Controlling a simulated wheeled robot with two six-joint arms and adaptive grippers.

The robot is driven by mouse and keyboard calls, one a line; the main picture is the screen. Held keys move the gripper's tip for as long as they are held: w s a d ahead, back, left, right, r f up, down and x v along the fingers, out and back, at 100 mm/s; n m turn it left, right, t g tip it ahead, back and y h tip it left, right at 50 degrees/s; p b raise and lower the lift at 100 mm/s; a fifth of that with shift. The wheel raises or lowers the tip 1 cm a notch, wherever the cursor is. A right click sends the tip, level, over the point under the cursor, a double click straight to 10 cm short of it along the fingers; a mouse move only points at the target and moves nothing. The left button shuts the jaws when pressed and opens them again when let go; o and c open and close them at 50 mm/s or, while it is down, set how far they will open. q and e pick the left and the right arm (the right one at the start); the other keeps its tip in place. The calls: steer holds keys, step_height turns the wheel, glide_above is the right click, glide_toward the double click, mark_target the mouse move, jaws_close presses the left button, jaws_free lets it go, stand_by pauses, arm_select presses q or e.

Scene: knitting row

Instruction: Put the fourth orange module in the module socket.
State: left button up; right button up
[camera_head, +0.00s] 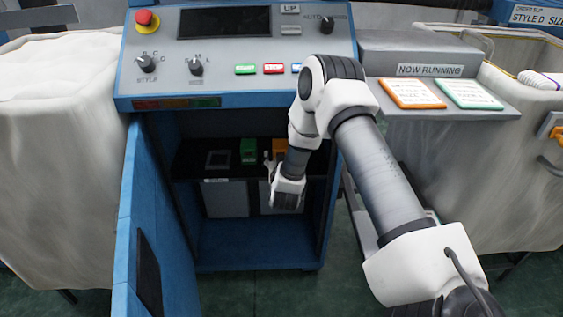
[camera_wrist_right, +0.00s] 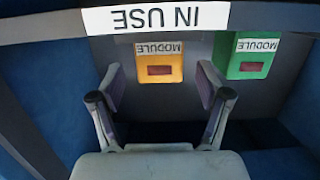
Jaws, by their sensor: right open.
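The orange module (camera_head: 279,146) stands on the dark shelf inside the open blue cabinet, right of a green module (camera_head: 249,150). A square, dark socket-like frame (camera_head: 217,159) lies left of the green module; it looks empty. My right gripper (camera_head: 271,163) reaches into the cabinet in front of the orange module and partly hides it. In the right wrist view, the gripper's fingers are open, one on each side of the orange module (camera_wrist_right: 160,65). I cannot tell whether they touch it. The green module (camera_wrist_right: 250,58) is beside it there. My left gripper is out of view.
The blue cabinet door (camera_head: 150,225) hangs open at the left. The control panel (camera_head: 235,50) juts out above the opening. An "IN USE" label (camera_wrist_right: 155,17) crosses the top of the wrist view. Fabric bins (camera_head: 60,160) stand at both sides.

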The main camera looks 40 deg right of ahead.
steer(key=v, duration=0.7)
steer(key=s+a+f+n+g+y, duration=0.5)
steer(key=s+a+f+y, duration=0.3)
steer(key=s+a+f, duration=0.6)
steer(key=s+a+f+n+g+y, duration=0.1)
steer(key=s+a+f+g, duration=0.2)
steer(key=s, duration=0.5)
steer(key=s+a+f+n+g+y, duration=0.1)
steer(key=s+a+f+g, duration=0.2)
steer(key=s, duration=0.5)
steer(key=a+g, duration=0.1)
steer(key=a, duration=0.1)
steer(key=shift+a+n+p, duration=0.3)
steer(key=shift+p, duration=0.05)
